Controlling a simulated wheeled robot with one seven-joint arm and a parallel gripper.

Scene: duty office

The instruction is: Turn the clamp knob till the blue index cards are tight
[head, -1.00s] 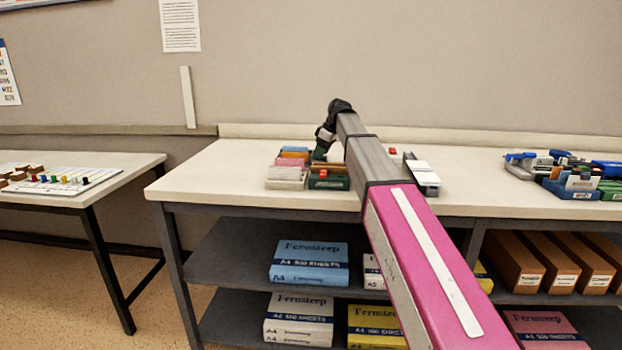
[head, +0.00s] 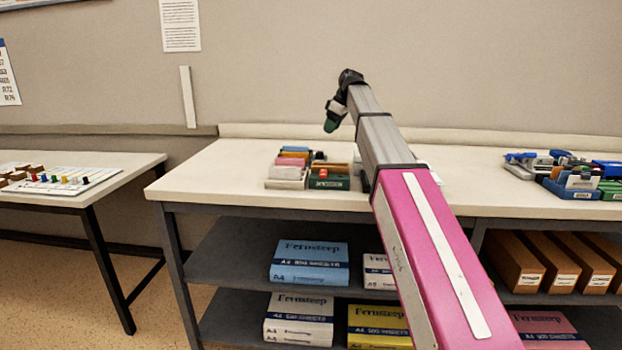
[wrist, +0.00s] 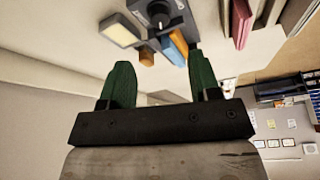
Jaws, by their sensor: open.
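My gripper (head: 331,126) is raised above the back of the workbench, its green fingers pointing down. In the wrist view my gripper (wrist: 160,60) is open, with nothing between its fingers. Beyond the fingertips, apart from them, is a dark grey device with a round black knob (wrist: 160,18), which looks like the clamp. A blue piece (wrist: 175,48) shows beside it; I cannot tell whether it is the index cards or how tight they are. The clamp knob cannot be made out in the head view.
The workbench (head: 220,185) holds a colored stack (head: 290,165) and a green box (head: 328,181) below my gripper. Blue trays (head: 575,188) with stationery stand at the right. A second table (head: 125,177) stands left.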

